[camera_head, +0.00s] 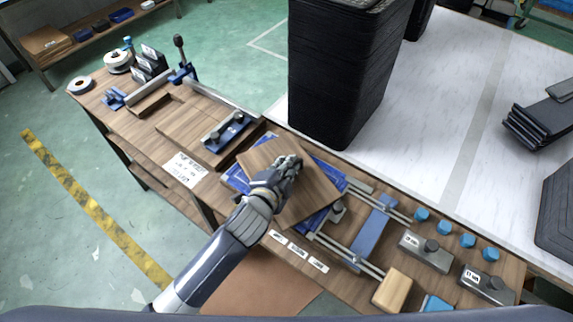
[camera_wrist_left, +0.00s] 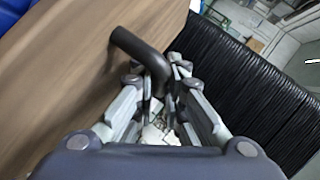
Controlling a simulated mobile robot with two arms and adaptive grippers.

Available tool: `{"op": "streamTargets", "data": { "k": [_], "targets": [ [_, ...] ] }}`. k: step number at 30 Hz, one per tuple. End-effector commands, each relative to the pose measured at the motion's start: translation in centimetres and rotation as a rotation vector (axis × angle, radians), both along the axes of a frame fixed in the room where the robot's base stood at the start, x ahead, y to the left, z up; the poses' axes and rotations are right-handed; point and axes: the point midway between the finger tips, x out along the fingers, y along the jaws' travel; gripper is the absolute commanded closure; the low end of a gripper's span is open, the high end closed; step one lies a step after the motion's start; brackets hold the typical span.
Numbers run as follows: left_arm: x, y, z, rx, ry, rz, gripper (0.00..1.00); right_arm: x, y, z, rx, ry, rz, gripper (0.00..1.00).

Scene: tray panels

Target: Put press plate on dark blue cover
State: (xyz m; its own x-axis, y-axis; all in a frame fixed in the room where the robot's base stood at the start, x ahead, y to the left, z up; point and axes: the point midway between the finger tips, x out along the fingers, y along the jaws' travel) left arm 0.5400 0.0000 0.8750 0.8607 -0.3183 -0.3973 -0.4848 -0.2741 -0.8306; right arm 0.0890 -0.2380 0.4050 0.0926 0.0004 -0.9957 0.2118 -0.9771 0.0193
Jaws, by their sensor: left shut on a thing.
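The press plate (camera_head: 315,197) is a square wooden board with a dark bent handle, which shows in the left wrist view (camera_wrist_left: 138,45). My left gripper (camera_head: 290,165) is shut on that handle; its fingers (camera_wrist_left: 165,80) close around the handle's end. The plate is over the dark blue cover (camera_head: 237,177) and turned at an angle to it. Blue parts of the cover show at the plate's edges; its middle is hidden. I cannot tell whether the plate touches the cover. My right gripper is not in view.
A tall black stack of trays (camera_head: 335,75) stands just behind the plate. A blue clamp block (camera_head: 228,130) is to the left. Metal rails (camera_head: 345,252), grey weights (camera_head: 425,252) and blue knobs (camera_head: 467,240) are to the right. A wooden block (camera_head: 392,290) is near the front.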

Motion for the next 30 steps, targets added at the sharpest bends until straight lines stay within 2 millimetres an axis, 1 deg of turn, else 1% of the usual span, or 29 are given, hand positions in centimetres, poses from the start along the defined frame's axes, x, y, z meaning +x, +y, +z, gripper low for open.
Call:
{"op": "streamTargets", "data": {
  "k": [3,4,5,6,7,15,18,20,25,30],
  "targets": [
    [0.0,0.0,-0.1,-0.001,-0.002,-0.001,1.0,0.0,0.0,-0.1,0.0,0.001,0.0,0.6],
    [0.0,0.0,-0.3,0.0,0.001,0.0,0.87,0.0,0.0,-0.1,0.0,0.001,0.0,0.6],
    [0.0,0.0,-0.2,0.0,0.0,0.0,0.8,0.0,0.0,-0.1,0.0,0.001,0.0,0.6],
    [0.0,0.0,-0.2,0.0,0.0,0.0,0.71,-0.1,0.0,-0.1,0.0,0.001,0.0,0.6],
    [0.0,0.0,-0.2,0.0,0.0,0.0,0.69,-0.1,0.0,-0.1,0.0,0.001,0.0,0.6],
    [-0.1,0.0,-0.3,0.001,0.002,0.0,0.69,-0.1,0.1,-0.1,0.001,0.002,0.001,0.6],
    [0.0,0.0,0.0,0.0,0.001,0.0,0.69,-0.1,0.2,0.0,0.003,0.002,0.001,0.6],
    [-0.3,0.1,0.0,0.0,0.002,-0.001,0.69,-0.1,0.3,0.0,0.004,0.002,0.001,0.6],
    [-2.0,0.7,0.8,0.0,0.002,-0.001,0.69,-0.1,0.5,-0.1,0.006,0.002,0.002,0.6],
    [-4.6,1.6,2.0,0.0,0.002,-0.002,0.69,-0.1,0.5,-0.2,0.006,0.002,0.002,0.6]
  ]
}}
